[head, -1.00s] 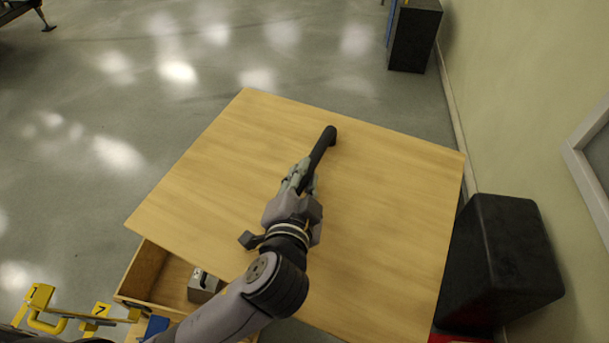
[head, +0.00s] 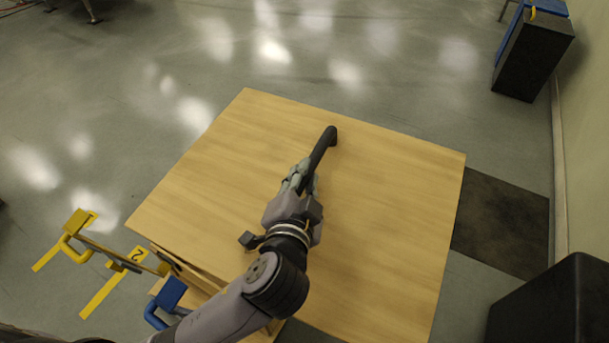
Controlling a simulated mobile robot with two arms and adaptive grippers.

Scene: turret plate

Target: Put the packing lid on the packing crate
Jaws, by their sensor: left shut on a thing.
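The packing lid (head: 390,210) is a large flat wooden board with a black bar handle (head: 324,145) on top. My left gripper (head: 302,178) is shut on that handle and holds the lid roughly level. The packing crate (head: 205,278) appears as a wooden box under the lid's lower-left edge. Most of it is hidden by the lid and my left arm. I cannot tell whether lid and crate touch. My right gripper is out of view.
Yellow handled pieces (head: 85,235), one marked 2, and a blue handle (head: 165,302) lie beside the crate at lower left. A black box (head: 555,305) stands at lower right, a dark mat (head: 502,220) right of the lid. Another black box (head: 530,55) stands at upper right.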

